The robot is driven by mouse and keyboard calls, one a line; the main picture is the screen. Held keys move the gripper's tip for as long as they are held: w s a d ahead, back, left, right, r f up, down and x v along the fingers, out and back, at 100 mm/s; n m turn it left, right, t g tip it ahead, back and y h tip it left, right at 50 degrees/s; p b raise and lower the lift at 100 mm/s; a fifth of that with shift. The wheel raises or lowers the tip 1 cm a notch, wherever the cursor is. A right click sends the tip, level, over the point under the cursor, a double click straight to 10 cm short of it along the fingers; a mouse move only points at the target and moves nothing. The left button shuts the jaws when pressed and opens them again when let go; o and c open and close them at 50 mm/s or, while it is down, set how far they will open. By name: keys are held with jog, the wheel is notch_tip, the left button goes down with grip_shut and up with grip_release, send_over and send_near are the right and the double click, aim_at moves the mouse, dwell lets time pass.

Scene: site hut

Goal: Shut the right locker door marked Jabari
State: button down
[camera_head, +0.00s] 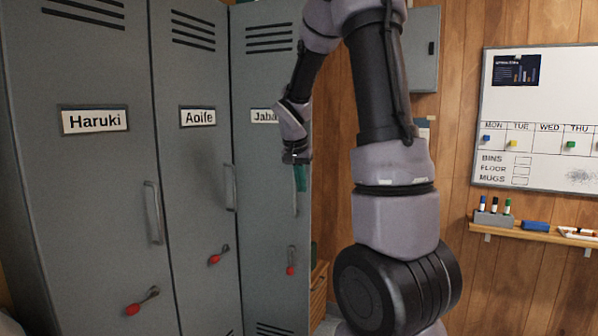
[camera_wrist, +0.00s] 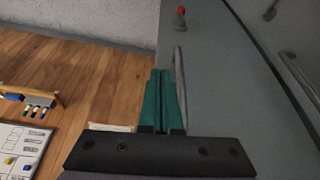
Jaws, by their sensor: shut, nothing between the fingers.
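The Aoife door (camera_head: 195,80) and Haruki door (camera_head: 95,190) stand to the left, with handles and red-tipped keys sticking out. A whiteboard (camera_head: 550,95) and a shelf with markers (camera_head: 535,230) are on the wooden wall at right. A grey wall box (camera_head: 422,50) hangs behind my arm.

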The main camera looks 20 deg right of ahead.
jog(key=shift+w+d+f, duration=0.5)
jog(key=shift+w+d, duration=0.35)
jog(key=shift+w, duration=0.05)
jog(key=shift+w+d+f, duration=0.45)
jog(key=shift+w+d, duration=0.35)
jog(key=shift+w, duration=0.05)
jog(key=shift+d, duration=0.1)
